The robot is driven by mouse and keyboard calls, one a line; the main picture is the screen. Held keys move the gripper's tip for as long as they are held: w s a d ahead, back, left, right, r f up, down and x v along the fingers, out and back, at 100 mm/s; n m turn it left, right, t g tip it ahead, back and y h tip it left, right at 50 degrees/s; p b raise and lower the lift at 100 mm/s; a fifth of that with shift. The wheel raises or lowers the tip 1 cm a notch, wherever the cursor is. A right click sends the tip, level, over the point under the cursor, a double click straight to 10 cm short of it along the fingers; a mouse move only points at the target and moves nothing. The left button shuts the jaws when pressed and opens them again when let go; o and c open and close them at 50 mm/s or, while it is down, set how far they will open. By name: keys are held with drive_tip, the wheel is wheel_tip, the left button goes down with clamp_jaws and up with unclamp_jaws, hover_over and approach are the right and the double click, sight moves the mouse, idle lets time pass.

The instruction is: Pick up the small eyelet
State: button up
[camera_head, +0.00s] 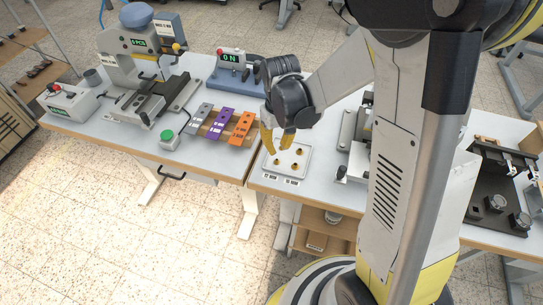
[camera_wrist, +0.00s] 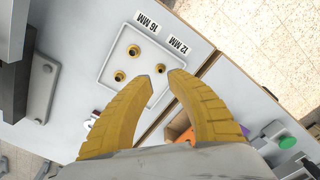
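My gripper (camera_head: 278,149) points down over the white tray (camera_head: 305,148), its two yellow fingers apart and empty. In the wrist view my gripper (camera_wrist: 160,77) is open, and a small brass eyelet (camera_wrist: 160,68) shows just beyond the gap between the fingertips, on the "12 MM" side. In the head view a small eyelet (camera_head: 276,161) sits on the tray just in front of the fingers. Two larger brass eyelets, one far (camera_wrist: 134,50) and one near (camera_wrist: 119,76), stand on the "16 MM" side. The fingers may hide part of the tray.
Purple (camera_head: 218,129) and orange (camera_head: 240,129) plates lie on a rack left of the tray, across the gap between tables. A stamping press (camera_head: 140,70) and a green button box (camera_head: 168,139) stand on the left table. A dark metal fixture (camera_wrist: 40,85) stands beside the tray.

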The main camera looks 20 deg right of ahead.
sight(277, 163)
drive_tip(key=f+b, duration=0.1)
drive_tip(key=f, duration=0.1)
drive_tip(key=f+b, duration=0.1)
drive_tip(key=f, duration=0.2)
drive_tip(key=f+b, duration=0.1)
drive_tip(key=f, duration=0.1)
drive_tip(key=shift+w+f, duration=0.25)
drive_tip(key=shift+w, duration=0.05)
drive_tip(key=shift+r, duration=0.1)
clamp_jaws()
